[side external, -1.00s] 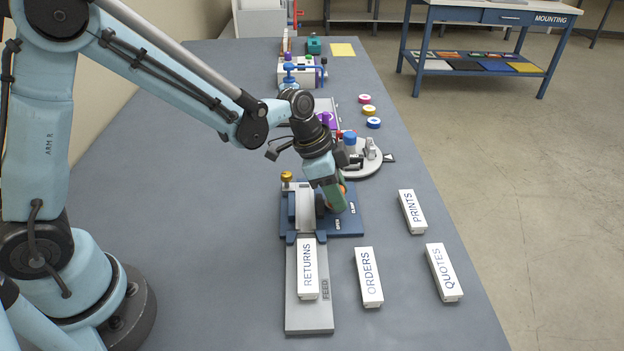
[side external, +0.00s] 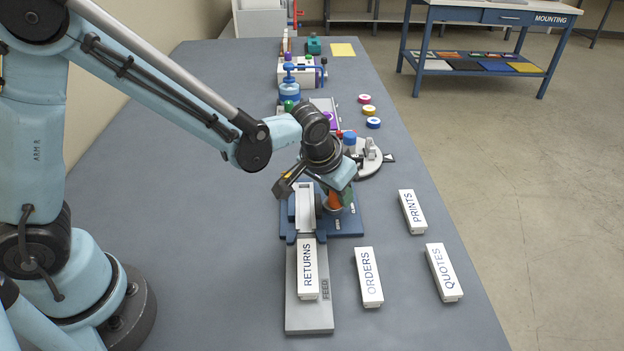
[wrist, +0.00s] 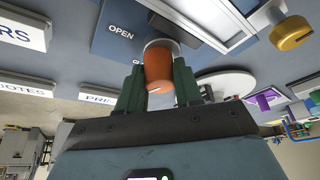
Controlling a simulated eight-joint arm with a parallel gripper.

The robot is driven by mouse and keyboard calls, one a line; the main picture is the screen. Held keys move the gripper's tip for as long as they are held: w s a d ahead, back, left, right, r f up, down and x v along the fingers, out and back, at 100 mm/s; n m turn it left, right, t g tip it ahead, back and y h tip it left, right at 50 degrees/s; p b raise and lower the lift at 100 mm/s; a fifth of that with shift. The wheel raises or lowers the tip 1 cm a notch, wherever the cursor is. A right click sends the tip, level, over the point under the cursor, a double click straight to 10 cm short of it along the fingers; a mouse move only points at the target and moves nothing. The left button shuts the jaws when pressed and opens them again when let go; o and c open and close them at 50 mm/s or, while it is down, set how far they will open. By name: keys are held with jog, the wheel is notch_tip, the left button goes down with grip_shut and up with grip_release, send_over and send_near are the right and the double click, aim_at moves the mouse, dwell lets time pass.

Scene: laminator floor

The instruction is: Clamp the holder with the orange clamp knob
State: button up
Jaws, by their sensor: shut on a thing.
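The orange clamp knob (wrist: 159,72) sits between the two green fingers of my gripper (wrist: 156,85) in the wrist view. My gripper is shut on the knob. In the side view the orange knob (side external: 334,201) shows only in part below my gripper (side external: 336,197). The blue clamp base (side external: 348,224) carries the knob, and the word OPEN reads on it in the wrist view. A pale holder (side external: 305,210) lies in the channel left of the knob. Whether the clamp presses on it cannot be told.
A white RETURNS block (side external: 308,268) lies on the grey feed track (side external: 309,320). ORDERS (side external: 369,277), QUOTES (side external: 444,272) and PRINTS (side external: 412,212) blocks lie to the right. A brass knob (wrist: 291,33) stands near the channel. A round grey fixture (side external: 372,165) stands behind my gripper.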

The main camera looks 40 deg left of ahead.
jog(key=shift+n+y, duration=0.3)
jog(key=shift+n, duration=0.5)
jog(key=o, duration=1)
jog(key=shift+o, duration=0.2)
jog(key=shift+r, duration=0.1)
jog(key=v, duration=1.2)
